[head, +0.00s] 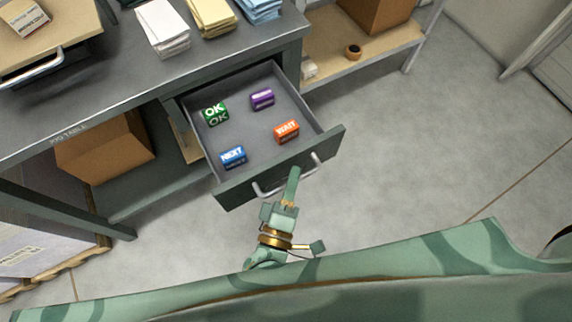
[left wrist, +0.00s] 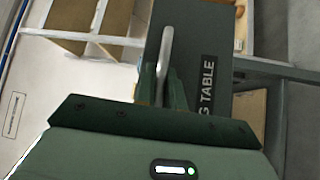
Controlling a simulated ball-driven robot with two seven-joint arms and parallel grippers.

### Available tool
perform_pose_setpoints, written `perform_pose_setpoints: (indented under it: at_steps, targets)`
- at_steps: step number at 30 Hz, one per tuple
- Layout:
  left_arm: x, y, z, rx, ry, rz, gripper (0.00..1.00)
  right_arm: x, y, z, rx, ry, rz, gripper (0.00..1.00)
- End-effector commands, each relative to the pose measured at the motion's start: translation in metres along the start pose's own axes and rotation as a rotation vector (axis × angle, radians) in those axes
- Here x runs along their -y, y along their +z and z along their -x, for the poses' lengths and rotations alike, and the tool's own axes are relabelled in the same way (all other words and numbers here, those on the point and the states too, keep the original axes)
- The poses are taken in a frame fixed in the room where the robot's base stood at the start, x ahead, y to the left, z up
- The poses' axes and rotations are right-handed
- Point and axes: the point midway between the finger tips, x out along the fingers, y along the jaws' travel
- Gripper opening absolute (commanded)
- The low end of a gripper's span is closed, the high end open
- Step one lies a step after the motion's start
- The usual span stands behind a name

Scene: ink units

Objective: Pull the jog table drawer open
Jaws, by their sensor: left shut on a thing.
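The jog table drawer (head: 228,192) stands pulled out from the dark grey table (head: 200,62), its inside showing. Its pale bar handle (head: 268,190) runs along the drawer front. My left gripper (head: 293,180) is at the right part of this handle and is shut on it. In the left wrist view, the handle (left wrist: 165,50) runs up from between my fingers, beside a dark panel with a label ending in "G TABLE" (left wrist: 207,85). The fingertips are partly hidden there by the gripper body. My right gripper is not in view.
In the drawer lie a green OK block (head: 215,113), a purple block (head: 262,98), an orange WAIT block (head: 287,131) and a blue NEXT block (head: 233,156). Paper stacks (head: 162,28) lie on the tabletop. A cardboard box (head: 105,150) sits beneath. Floor to the right is clear.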

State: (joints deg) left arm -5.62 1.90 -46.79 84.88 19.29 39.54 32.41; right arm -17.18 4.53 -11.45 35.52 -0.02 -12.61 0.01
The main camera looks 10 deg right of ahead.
Motion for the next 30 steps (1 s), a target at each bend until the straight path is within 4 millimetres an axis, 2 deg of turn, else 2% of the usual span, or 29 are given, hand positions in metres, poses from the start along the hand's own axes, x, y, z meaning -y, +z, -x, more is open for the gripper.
perform_pose_setpoints:
  at_steps: [13,14,15,16,30]
  targets:
    - [0.0013,0.0023,0.0032,0.000,-0.004,0.000,0.00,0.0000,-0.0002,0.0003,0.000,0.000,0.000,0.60]
    - [0.0013,0.0022,0.0032,0.000,-0.004,0.000,0.19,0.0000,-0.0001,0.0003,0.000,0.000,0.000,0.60]
    - [0.0012,0.0022,0.0031,0.000,-0.004,0.000,0.30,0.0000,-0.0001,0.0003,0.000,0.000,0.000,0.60]
    - [0.0010,0.0022,0.0030,0.000,-0.003,0.000,0.32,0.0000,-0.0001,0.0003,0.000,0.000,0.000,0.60]
    - [0.0017,0.0006,0.0041,-0.001,-0.001,0.000,0.32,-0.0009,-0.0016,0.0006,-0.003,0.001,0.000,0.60]
